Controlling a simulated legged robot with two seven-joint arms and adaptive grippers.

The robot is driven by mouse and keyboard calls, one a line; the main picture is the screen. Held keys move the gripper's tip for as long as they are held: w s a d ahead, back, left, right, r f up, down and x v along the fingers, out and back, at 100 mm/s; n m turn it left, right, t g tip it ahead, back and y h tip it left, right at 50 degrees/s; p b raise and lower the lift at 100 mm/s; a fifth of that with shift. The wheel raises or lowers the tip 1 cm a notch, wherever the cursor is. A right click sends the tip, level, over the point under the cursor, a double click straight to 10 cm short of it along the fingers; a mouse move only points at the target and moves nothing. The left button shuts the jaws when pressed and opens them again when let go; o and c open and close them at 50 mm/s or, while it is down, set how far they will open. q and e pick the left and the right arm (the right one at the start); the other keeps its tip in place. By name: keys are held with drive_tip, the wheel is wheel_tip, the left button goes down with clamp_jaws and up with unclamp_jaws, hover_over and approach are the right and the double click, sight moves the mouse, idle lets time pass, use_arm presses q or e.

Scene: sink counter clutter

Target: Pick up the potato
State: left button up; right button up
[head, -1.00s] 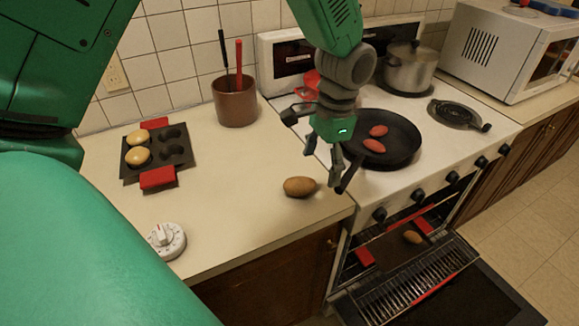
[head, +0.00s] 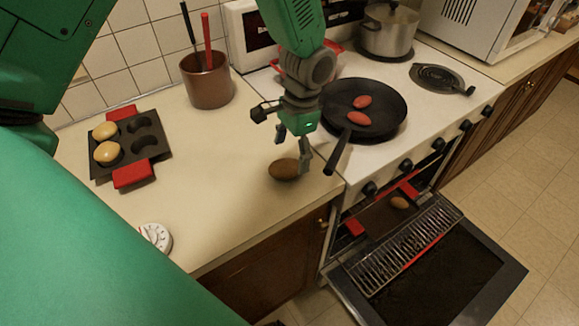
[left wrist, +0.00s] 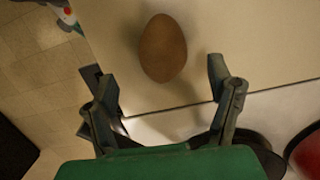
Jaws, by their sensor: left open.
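A brown potato (head: 284,170) lies on the counter near its front edge, beside the stove. My left gripper (head: 291,155) is just above and beside it, fingers pointing down, open and empty. In the left wrist view the potato (left wrist: 163,48) lies ahead of the spread fingers of my left gripper (left wrist: 163,90), roughly centred and not between the tips. Another potato-like item (head: 399,203) is in the open oven. My right gripper does not show.
A black pan (head: 385,90) with two reddish items sits on the stove, its handle close to my left gripper. A muffin tin (head: 145,145), a brown utensil pot (head: 208,85) and a white timer (head: 157,237) stand on the counter. The oven door (head: 470,265) hangs open. Mid-counter is clear.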

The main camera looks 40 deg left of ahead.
sight(285, 162)
use_arm(q)
drive_tip(key=f, duration=0.1)
drive_tip(key=a+f, duration=0.1)
drive_tip(key=f, duration=0.1)
drive_tip(key=s+f+p, duration=0.1)
drive_tip(key=shift+a+f, duration=0.35)
drive_tip(key=shift+a, duration=0.05)
drive_tip(key=shift+d+f, duration=0.1)
drive_tip(key=shift+f, duration=0.15)
drive_tip(key=shift+d, duration=0.4)
drive_tip(key=shift+d+r, duration=0.1)
drive_tip(key=shift+d, duration=0.05)
drive_tip(key=shift+c, duration=0.8)
drive_tip(key=shift+d, duration=0.1)
drive_tip(key=c, duration=1.2)
drive_tip(key=shift+a, duration=0.45)
drive_tip(key=shift+c, duration=0.2)
drive_tip(key=r, duration=0.9)
drive_tip(key=shift+d+r+b, duration=0.2)
drive_tip(key=shift+r+b, duration=0.2)
